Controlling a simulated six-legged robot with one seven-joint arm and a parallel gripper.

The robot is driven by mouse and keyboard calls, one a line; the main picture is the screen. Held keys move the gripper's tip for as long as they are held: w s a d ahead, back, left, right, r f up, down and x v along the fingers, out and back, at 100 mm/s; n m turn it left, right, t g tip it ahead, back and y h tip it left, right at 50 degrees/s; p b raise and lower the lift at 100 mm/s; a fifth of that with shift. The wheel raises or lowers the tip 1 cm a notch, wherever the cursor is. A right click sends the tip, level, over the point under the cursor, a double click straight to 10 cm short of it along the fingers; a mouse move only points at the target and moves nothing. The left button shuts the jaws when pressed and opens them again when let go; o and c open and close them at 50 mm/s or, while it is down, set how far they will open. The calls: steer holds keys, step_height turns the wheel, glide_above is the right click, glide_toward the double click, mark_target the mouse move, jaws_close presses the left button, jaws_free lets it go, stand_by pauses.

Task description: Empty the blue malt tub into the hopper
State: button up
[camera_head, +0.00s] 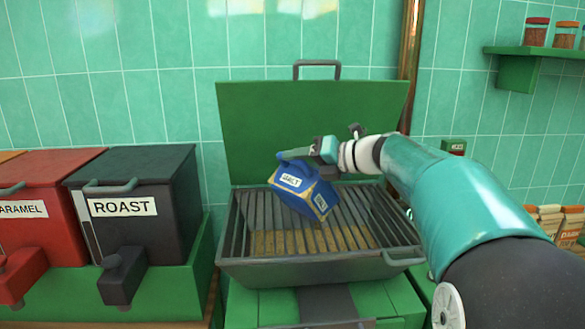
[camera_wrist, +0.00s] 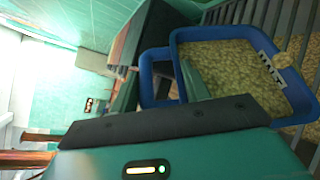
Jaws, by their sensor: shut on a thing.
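The blue malt tub (camera_head: 298,195) is tilted above the hopper, with a white label on its side. My gripper (camera_head: 308,152) is shut on its handle. In the wrist view my gripper (camera_wrist: 160,88) reaches the blue handle, and the tub (camera_wrist: 178,38) holds much pale malt (camera_wrist: 225,68). A little malt shows at the rim beside the label. The hopper (camera_head: 300,271) is a dark box with a barred grate, below the tub. Malt (camera_head: 265,243) shows between the bars. The hopper's green lid (camera_head: 300,120) stands open behind it.
A dark ROAST bin (camera_head: 150,175) and a red CARAMEL bin (camera_head: 50,170) stand left of the hopper. A copper pipe (camera_head: 409,60) runs up the tiled wall. A green shelf (camera_head: 520,70) with jars is at upper right. Paper packets (camera_head: 550,215) stand at right.

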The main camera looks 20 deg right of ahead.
steer(key=w+d+f+m+y, duration=0.1)
steer(key=w+d+m, duration=0.1)
steer(key=d+m, duration=0.2)
steer(key=w+d+f+m+t+y, duration=0.1)
steer(key=w+d+f+m+y, duration=0.1)
steer(key=d, duration=0.4)
steer(key=shift+w+d+m+y, duration=0.15)
steer(key=shift+w+m+y, duration=0.15)
steer(key=shift+w+m, duration=0.6)
steer(key=shift+s, duration=0.2)
stand_by(2.8)
steer(key=s+a+r+n+h, duration=0.1)
steer(key=s+a+n, duration=0.1)
steer(key=a+n, duration=0.1)
steer(key=s+a+r+n+h, duration=0.1)
steer(key=s+a+n+h, duration=0.1)
steer(key=a, duration=0.4)
steer(key=s+a+n+h, duration=0.2)
steer(key=s+a+n, duration=0.1)
steer(key=a+n, duration=0.1)
steer(key=shift+a+r+n+g, duration=0.2)
steer(key=shift+r+n+g, duration=0.2)
steer(key=shift+n, duration=0.1)
step_height(320, 180, down, 6)
steer(key=s+a+n+t+h, duration=0.1)
steer(key=a+n+h, duration=0.1)
steer(key=n, duration=0.3)
steer(key=shift+a+h, duration=0.15)
steer(key=shift+h, duration=0.55)
steer(key=shift+s, duration=0.15)
